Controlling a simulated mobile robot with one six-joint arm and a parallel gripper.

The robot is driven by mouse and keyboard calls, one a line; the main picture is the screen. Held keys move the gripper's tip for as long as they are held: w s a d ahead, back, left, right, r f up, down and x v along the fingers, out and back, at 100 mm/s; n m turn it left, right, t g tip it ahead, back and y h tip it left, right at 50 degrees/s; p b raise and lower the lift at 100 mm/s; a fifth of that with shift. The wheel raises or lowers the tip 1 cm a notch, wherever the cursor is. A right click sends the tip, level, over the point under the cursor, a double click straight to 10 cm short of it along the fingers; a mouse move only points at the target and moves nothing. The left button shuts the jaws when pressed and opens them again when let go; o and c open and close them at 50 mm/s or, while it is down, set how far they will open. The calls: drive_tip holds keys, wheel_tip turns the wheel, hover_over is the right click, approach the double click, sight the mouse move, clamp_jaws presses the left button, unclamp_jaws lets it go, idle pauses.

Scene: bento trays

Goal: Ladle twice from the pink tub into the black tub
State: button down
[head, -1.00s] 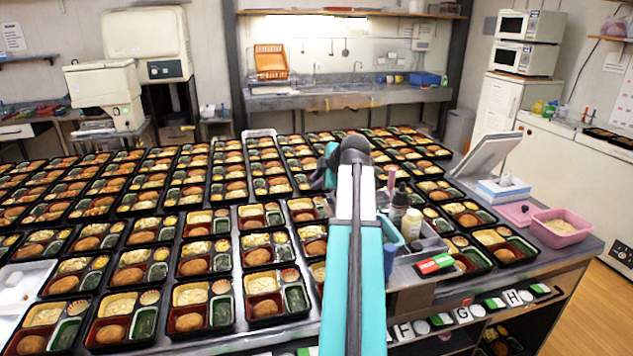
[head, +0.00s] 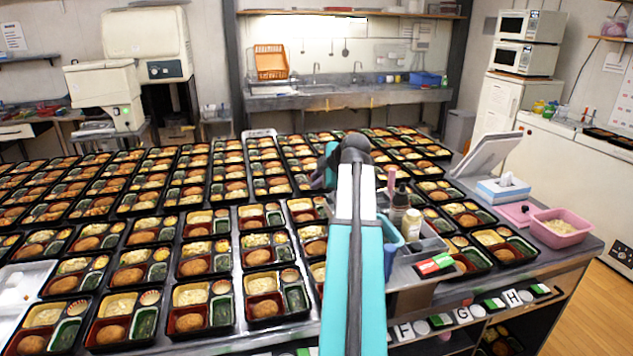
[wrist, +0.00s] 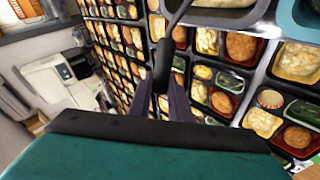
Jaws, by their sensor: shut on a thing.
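The pink tub (head: 542,235) stands on the right end of the table and holds a pale food. My gripper (wrist: 165,105) is shut on the dark handle of a ladle (wrist: 163,68) in the wrist view. A thin rod runs up from the handle and leaves the frame at the top, so the bowl is not seen. In the head view my arm largely hides the gripper (head: 322,180), which is over the bento trays, well left of the pink tub.
Rows of filled bento trays (head: 194,321) cover most of the table. A grey caddy with bottles (head: 432,243), a tissue box (head: 503,191) and a tilted screen (head: 487,155) stand right of my arm. A white tray (head: 22,290) lies at the left edge.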

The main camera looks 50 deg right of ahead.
drive_tip(key=shift+r+p, duration=0.85)
drive_tip(key=shift+r, duration=2)
drive_tip(key=shift+f+b, duration=0.15)
drive_tip(key=shift+b, duration=0.65)
